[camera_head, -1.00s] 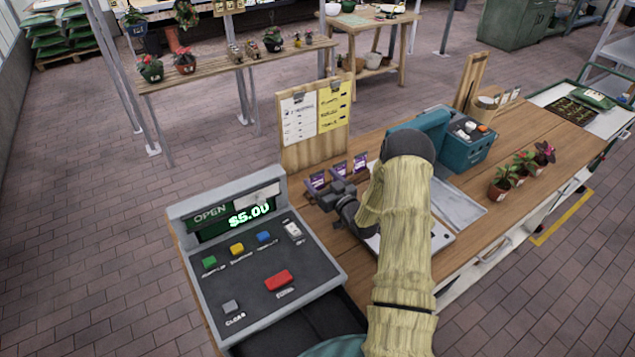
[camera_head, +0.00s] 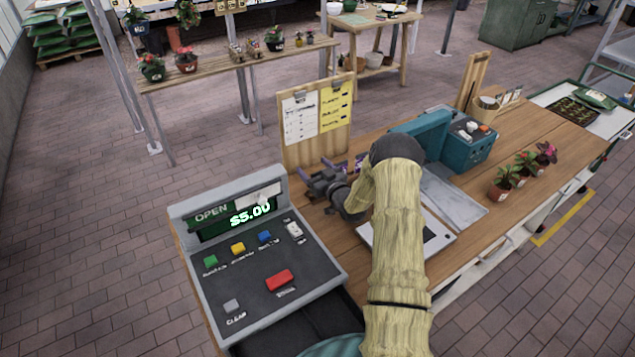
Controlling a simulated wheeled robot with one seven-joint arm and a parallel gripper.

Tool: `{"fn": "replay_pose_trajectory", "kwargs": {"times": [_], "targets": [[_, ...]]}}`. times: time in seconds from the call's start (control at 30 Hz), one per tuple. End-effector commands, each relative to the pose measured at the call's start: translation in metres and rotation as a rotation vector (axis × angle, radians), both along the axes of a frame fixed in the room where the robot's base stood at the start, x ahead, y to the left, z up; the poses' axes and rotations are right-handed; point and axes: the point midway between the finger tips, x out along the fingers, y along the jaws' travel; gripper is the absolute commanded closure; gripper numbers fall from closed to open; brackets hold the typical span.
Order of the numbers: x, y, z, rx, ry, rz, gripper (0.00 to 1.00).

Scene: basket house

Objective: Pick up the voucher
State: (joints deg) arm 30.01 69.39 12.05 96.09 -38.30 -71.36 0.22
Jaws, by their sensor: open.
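A pale slip of paper (camera_head: 259,195), which looks like the voucher, lies at the top of the grey cash register (camera_head: 338,270), partly over its display. No lettering on it can be read. My gripper (camera_head: 309,178) is open and empty, to the right of the slip and apart from it. It is over the wooden counter, in front of the clipboard stand. Purple packets (camera_head: 358,163) stand behind my gripper and are partly hidden by it.
The register display (camera_head: 250,213) reads OPEN and $5.00. A wooden stand (camera_head: 289,152) with white and yellow sheets rises behind my gripper. A flat scale (camera_head: 437,240), a teal machine (camera_head: 470,150) and small potted plants (camera_head: 502,186) occupy the counter's right.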

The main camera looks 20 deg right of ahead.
Motion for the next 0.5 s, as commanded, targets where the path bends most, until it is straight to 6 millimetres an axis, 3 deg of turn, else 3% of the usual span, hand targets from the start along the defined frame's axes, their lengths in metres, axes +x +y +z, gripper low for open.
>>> {"fn": "replay_pose_trajectory", "kwargs": {"times": [0.4, 0.5], "targets": [[-0.0007, -0.0009, 0.0, -0.001, 0.0, -0.001, 0.25], [-0.0008, -0.0008, 0.0, -0.001, 0.0, -0.001, 0.43]]}}
